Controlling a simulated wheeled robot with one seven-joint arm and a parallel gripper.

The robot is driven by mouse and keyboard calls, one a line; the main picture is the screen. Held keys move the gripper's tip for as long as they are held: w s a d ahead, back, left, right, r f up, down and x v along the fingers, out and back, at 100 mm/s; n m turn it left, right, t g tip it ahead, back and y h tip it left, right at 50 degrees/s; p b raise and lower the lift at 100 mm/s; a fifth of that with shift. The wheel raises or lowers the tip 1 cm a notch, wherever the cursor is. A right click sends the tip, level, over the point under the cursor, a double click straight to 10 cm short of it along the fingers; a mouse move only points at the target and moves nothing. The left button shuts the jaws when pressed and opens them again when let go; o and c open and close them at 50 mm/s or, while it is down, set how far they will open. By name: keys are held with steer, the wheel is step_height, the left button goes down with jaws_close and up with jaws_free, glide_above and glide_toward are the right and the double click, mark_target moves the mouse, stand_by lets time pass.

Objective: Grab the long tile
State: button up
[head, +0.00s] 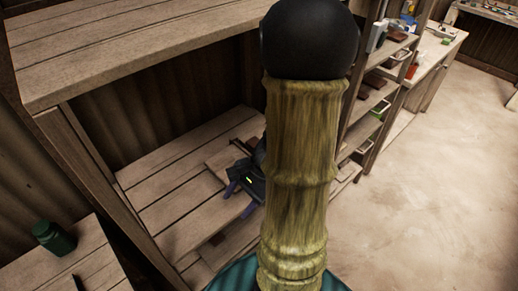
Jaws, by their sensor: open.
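My gripper (237,201) shows in the head view, low over the wooden shelf inside the open cabinet. It has a dark body with a small green light, and its two purplish fingers are apart with nothing seen between them. I cannot make out the long tile for certain. A short dark strip lies on a pale board (218,162) just behind my gripper, but it is too small to name. The shelf area right of my gripper is hidden by a large upright shape close to the camera.
The cabinet's wooden top (130,45) overhangs the shelf (172,215), and a side post (95,170) stands at left. A green jar (54,238) stands on a lower surface at left. Shelves with small items (376,95) stand at right, beside open floor (430,190).

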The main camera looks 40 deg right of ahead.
steer(key=d+m+t+h+b, duration=0.1)
steer(key=d+m+t+h, duration=0.3)
steer(key=d+m+t, duration=0.8)
steer(key=d+m, duration=0.7)
steer(key=d, duration=0.2)
steer(key=shift+s+d+f+h+b, duration=0.25)
steer(key=shift+s+d+h+b, duration=0.1)
steer(key=shift+s+h, duration=0.05)
steer(key=p+x, duration=0.1)
steer(key=x, duration=1.1)
steer(key=shift+w, duration=0.1)
